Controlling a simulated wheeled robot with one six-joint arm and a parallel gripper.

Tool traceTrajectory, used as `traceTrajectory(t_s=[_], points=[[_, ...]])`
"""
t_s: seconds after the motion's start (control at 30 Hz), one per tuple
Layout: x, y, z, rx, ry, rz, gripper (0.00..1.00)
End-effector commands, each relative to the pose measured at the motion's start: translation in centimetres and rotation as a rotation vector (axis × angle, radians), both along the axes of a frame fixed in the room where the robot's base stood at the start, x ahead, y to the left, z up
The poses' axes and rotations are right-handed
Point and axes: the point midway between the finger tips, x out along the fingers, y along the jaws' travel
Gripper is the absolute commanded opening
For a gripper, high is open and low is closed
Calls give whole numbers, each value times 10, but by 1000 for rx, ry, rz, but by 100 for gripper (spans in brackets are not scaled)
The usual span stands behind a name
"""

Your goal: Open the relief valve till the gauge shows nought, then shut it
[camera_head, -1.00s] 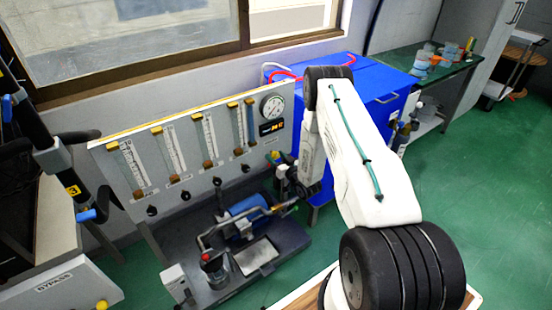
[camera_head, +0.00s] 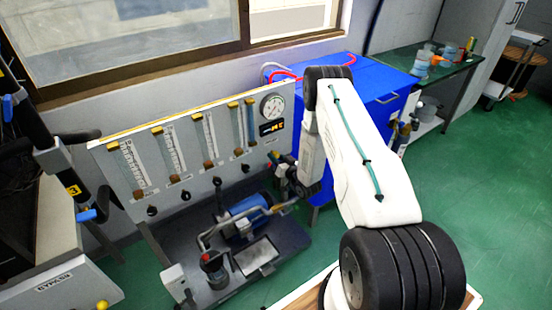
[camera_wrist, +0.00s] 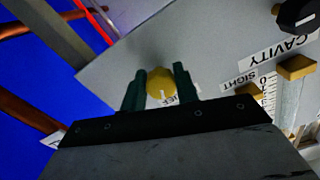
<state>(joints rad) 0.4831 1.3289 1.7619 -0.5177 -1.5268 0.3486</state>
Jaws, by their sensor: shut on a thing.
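In the head view my gripper (camera_head: 276,164) is at the lower right of the sloping panel and hides the knob. The round white gauge (camera_head: 272,105) is at the panel's top right; its needle is too small to read.
The panel (camera_head: 130,130) carries several sight tubes and a row of black knobs. A blue cabinet (camera_head: 370,85) stands right behind my arm. A pump (camera_head: 245,210) lies on the grey base in front.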

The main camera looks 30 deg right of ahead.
Motion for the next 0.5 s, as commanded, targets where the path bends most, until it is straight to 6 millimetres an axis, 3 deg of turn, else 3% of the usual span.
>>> traceTrajectory(t_s=[0.5], points=[[-1,2,1,472,17,-2,7]])
